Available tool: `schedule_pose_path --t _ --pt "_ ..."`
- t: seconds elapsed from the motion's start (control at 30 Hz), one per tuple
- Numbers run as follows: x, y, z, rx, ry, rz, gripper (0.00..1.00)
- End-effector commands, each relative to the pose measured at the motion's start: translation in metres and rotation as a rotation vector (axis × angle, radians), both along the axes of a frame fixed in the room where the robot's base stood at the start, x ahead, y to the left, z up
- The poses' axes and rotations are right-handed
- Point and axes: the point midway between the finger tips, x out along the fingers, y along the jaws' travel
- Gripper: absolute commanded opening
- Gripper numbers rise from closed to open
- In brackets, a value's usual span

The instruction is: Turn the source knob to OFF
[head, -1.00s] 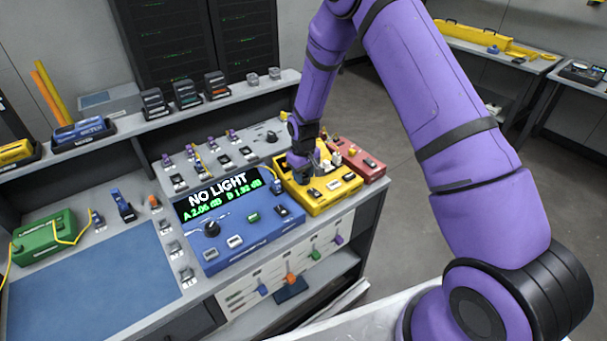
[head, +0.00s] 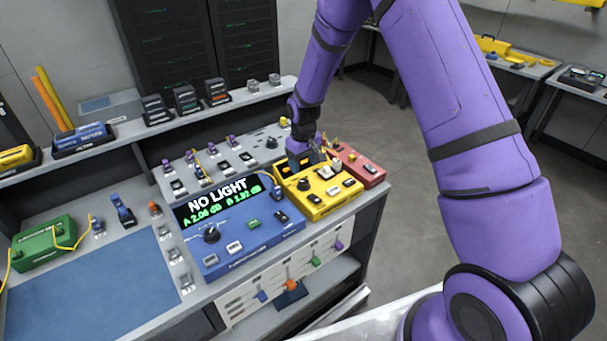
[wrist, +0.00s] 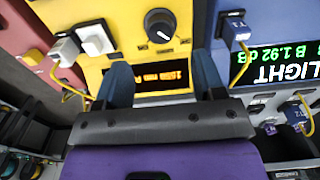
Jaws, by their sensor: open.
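The yellow source box (head: 326,203) stands at the right of the bench. Its black round knob (head: 303,185) shows in the head view. In the wrist view the knob (wrist: 160,25) has a white pointer line; its surrounding labels are too small to read. An orange display (wrist: 166,77) beside it is partly covered by my gripper and appears upside down. My gripper (wrist: 163,76) is open and empty, its two blue-grey fingers apart, with the knob beyond the fingertips and not between them. In the head view my gripper (head: 305,160) is over the back of the box.
A blue meter (head: 245,238) reading NO LIGHT sits left of the source box. A red box (head: 362,166) stands to its right. A green box (head: 43,243) and blue mat (head: 95,288) lie farther left.

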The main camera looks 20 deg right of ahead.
Motion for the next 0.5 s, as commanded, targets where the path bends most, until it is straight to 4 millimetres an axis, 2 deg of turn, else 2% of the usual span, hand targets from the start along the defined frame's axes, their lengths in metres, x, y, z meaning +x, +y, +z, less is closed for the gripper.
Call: schedule_pose_path --t 0.1,0.2,0.5 --pt "0.0 0.0 0.02 0.001 -0.003 0.0 0.63" --pt "0.0 0.0 0.03 0.0 -0.001 0.0 0.63" --pt "0.0 0.0 0.038 0.0 0.0 0.001 0.63"
